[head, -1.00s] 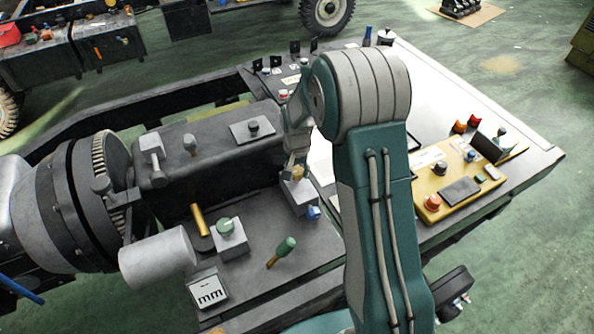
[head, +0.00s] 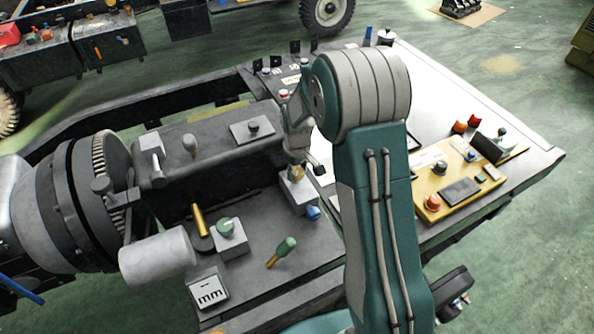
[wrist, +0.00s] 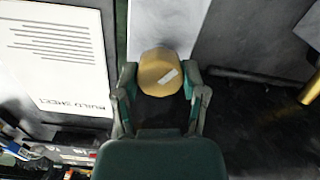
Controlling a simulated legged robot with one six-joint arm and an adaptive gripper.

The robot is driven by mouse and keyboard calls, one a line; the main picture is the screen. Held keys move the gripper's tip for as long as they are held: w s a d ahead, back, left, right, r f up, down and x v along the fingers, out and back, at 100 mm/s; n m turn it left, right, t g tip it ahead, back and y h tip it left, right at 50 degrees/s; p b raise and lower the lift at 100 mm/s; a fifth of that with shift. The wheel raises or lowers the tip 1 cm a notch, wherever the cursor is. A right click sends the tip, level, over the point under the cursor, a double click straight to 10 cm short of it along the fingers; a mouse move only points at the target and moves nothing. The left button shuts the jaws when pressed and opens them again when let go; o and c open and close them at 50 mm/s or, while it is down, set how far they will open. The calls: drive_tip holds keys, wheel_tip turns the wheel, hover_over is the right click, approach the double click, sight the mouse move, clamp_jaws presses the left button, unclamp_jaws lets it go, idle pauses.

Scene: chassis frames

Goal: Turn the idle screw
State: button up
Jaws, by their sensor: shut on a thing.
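The idle screw seems to be the tan round knob (wrist: 158,68) with a white mark on its top, in the wrist view. It sits on a grey block (head: 300,194), whose light top shows beyond it in the wrist view (wrist: 166,25). My gripper (wrist: 160,80) is shut on the knob, with one finger on each side. The white mark points slantwise up to the right. In the head view my gripper (head: 297,163) is over the block from above, and the knob is mostly hidden.
A blue knob (head: 313,212) sticks out from the block's side. A yellow control panel (head: 456,176) is at right. A printed sheet (wrist: 55,50) lies beside the block.

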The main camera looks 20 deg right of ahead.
sight(296, 170)
drive_tip(key=shift+n, duration=1)
drive_tip(key=o, duration=1.1)
drive_tip(key=shift+w, duration=0.1)
drive_tip(key=shift+o, duration=0.2)
wheel_tip(296, 170, up, 12)
drive_tip(key=shift+a+f, duration=0.1)
